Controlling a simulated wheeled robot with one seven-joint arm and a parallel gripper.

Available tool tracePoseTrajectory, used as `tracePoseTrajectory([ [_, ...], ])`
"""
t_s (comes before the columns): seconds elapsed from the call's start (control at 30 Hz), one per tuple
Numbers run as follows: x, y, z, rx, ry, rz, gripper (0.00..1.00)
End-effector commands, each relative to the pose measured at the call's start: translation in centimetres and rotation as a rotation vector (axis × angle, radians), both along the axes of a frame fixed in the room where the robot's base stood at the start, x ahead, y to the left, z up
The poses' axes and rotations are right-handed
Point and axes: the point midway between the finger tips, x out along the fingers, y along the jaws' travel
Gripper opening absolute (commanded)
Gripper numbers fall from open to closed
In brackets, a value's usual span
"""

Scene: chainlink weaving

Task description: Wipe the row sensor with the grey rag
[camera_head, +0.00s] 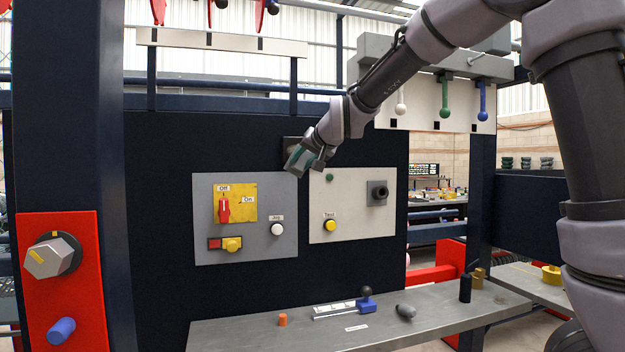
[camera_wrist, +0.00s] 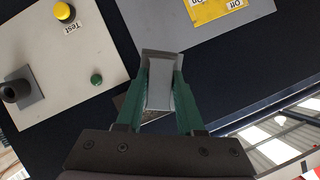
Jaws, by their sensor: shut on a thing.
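My gripper (camera_head: 300,158) is at the navy machine wall, just above the grey and cream control panels. In the wrist view its teal fingers (camera_wrist: 161,100) are shut on a folded grey piece, the grey rag (camera_wrist: 161,66). A dark square plate (camera_head: 291,143) on the wall is partly hidden behind my gripper; I cannot tell whether they touch. A dark round fitting on a grey plate (camera_head: 378,193) sits on the cream panel, also in the wrist view (camera_wrist: 16,91). No label shows which of these is the row sensor.
The grey panel (camera_head: 212,248) has a red switch (camera_head: 224,208) and a white button (camera_head: 277,229). The cream panel (camera_head: 350,228) has a yellow button (camera_head: 330,226). A metal shelf (camera_head: 235,335) below carries several small objects. A navy post (camera_head: 75,120) stands at left.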

Motion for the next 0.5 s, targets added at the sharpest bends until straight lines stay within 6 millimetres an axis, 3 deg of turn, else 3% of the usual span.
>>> tracePoseTrajectory([
  [0.2, -0.9, 1.1, 2.0, 0.012, -0.04, 0.016, 0.0],
  [0.5, -1.3, 1.4, 3.2, 0.021, -0.063, 0.019, 0.0],
])
